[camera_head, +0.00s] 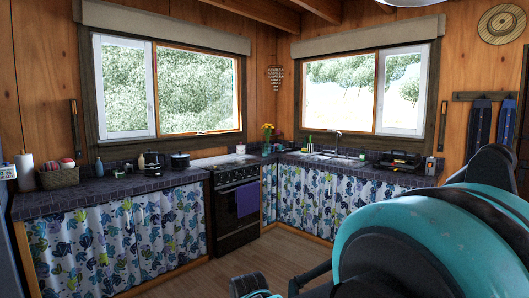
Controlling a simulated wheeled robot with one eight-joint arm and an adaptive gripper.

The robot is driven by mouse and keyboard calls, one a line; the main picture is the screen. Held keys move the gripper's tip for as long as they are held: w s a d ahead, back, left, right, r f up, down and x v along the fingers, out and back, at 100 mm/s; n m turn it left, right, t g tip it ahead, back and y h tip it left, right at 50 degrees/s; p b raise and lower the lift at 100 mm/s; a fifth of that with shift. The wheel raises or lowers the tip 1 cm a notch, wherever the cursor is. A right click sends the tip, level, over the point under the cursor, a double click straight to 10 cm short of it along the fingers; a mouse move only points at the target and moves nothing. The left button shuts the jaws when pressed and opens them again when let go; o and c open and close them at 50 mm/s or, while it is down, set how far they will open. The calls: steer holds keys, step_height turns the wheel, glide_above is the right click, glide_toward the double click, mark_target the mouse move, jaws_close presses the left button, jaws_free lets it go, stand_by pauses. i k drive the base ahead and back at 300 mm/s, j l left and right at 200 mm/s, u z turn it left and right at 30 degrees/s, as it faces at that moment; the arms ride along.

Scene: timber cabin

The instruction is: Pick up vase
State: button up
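A small vase (266,148) with yellow and orange flowers stands upright on the dark counter in the back corner, to the right of the stove. It is small and far off, so its shape is hard to make out. My teal and black arm fills the lower right of the view, well in front of the counter. Dark parts at the bottom centre look like my gripper (262,287), cut off by the lower edge. They are far from the vase. Whether the fingers are open or shut does not show.
The L-shaped counter (115,187) has patterned curtains below. A black stove (236,200) with a purple towel stands left of the corner. A pot (180,161), a basket (59,177) and a sink (330,157) are along the counter. The wooden floor (205,275) in front is clear.

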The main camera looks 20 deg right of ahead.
mark_target(264, 144)
steer(key=i+l+z, duration=0.95)
steer(key=i+z, duration=0.15)
steer(key=i, duration=0.25)
steer(key=i+z, duration=0.35)
steer(key=i, duration=0.15)
steer(key=i+l, duration=0.1)
steer(key=i, duration=2)
steer(key=i+u, duration=0.1)
steer(key=i, duration=0.45)
steer(key=i+l+u, duration=0.15)
steer(key=i, duration=0.4)
steer(key=u, duration=1.25)
